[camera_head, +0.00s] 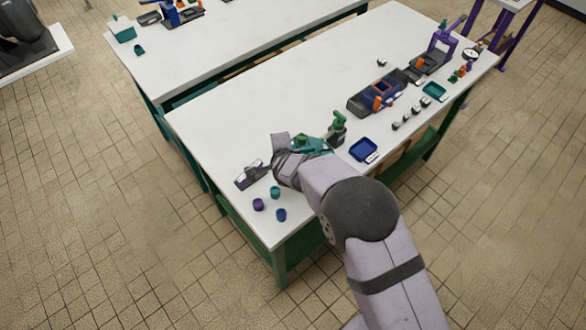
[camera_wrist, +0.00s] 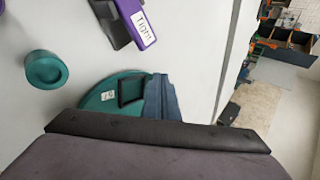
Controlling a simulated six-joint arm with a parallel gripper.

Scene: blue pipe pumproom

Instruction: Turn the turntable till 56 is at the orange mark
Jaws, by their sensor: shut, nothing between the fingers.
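The turntable is a teal disc (camera_wrist: 95,98) in the wrist view, partly covered by my gripper. In the head view only part of the teal turntable (camera_head: 312,144) shows beyond my wrist. My gripper (camera_wrist: 158,130) is shut and empty, close over the near part of the disc; whether it touches is hidden. I cannot make out the orange mark or 56.
A purple-and-grey fixture (camera_head: 252,174) labelled TIGHT stands left of my wrist. A teal cup (camera_head: 275,192), a purple cup (camera_head: 258,204) and a blue cup (camera_head: 281,214) are nearby. A green-topped device (camera_head: 338,126) and a blue tray (camera_head: 363,149) stand right. The table's (camera_head: 240,105) far left is clear.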

